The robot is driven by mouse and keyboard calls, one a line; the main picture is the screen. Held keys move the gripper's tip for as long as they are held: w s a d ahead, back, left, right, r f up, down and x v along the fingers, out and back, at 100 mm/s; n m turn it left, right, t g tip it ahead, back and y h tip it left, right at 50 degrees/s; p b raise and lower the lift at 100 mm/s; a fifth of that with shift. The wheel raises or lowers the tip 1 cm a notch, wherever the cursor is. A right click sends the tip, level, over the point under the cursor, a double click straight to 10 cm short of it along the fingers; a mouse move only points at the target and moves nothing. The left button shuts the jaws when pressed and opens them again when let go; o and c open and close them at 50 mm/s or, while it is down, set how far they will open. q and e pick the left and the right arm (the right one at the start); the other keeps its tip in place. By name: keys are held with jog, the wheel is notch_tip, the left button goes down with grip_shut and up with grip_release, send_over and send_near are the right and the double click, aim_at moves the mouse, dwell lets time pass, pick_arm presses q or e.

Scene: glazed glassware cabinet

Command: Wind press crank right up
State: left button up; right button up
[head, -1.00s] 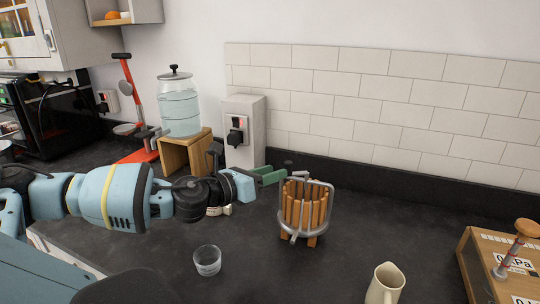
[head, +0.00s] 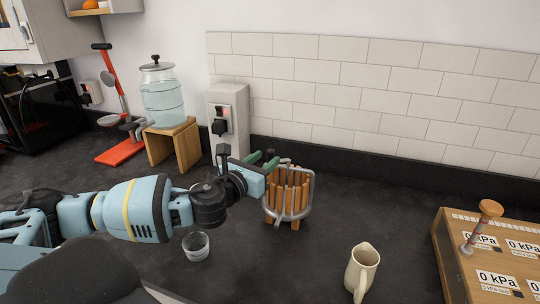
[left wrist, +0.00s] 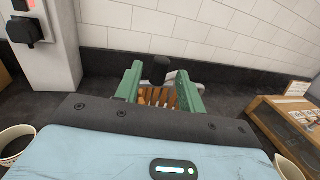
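The press (head: 288,197) stands on the dark worktop, a basket of upright wooden slats in a grey metal frame. It also shows in the left wrist view (left wrist: 157,97), between and beyond my fingers. A small dark knob (left wrist: 162,61), perhaps the crank's handle, lies just past the fingertips; the rest of the crank is hard to make out. My left gripper (head: 264,160) is at the upper left of the press. Its green fingers (left wrist: 160,77) are spread apart with nothing clearly held between them. Contact with the knob cannot be told. My right gripper is out of view.
A glass tumbler (head: 196,246) stands below my left forearm, and a cream jug (head: 362,271) at front right. A box with kPa labels (head: 455,262) is at far right. A grey socket post (head: 228,125) and a water dispenser (head: 164,98) on a wooden stand are behind left.

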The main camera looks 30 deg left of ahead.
aim_at(269, 157)
pick_arm(q)
jog(key=shift+w, duration=1.75)
grip_shut()
jog(key=shift+d+y, duration=0.1)
jog(key=shift+y, duration=0.2)
